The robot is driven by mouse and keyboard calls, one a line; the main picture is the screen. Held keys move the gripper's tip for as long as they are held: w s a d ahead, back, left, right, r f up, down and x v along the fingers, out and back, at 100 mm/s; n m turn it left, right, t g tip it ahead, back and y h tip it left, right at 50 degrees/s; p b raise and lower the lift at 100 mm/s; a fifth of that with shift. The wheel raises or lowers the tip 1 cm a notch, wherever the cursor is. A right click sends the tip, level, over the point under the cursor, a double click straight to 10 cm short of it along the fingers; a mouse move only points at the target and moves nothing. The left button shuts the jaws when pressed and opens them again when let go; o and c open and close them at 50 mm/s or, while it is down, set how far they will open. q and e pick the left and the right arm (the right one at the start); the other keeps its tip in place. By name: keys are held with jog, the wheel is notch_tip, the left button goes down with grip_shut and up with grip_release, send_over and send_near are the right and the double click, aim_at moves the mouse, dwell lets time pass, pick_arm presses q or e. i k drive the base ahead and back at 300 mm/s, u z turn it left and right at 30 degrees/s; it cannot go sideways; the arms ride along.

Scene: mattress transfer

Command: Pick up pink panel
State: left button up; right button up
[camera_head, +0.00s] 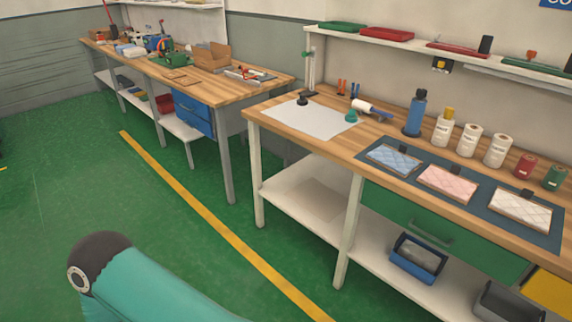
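The pink panel (448,184) is a small quilted rectangle with a dark tab at its back edge. It lies on a dark blue mat (546,233) on the wooden workbench at the right. A blue quilted panel (394,160) lies to its left on the mat, and a white quilted panel (520,209) lies to its right. Neither of my grippers is in view. Only a teal and black arm part of mine shows at the bottom left, well away from the bench.
Behind the panels stand a blue bottle (416,113), a white bottle (444,127) and several spools. A white sheet (313,121) lies at the bench's left end. A second workbench (240,85) stands farther back. Green floor with a yellow line (200,208) is clear in front.

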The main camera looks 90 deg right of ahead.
aim_at(449, 184)
jog(key=u, duration=0.55)
jog(key=i, duration=0.3)
jog(key=z, duration=2.4)
jog(key=i, duration=0.2)
jog(key=z, duration=1.35)
jog(key=k, duration=0.35)
jog(key=z, duration=0.55)
jog(key=i, duration=1.35)
jog(key=u, duration=0.35)
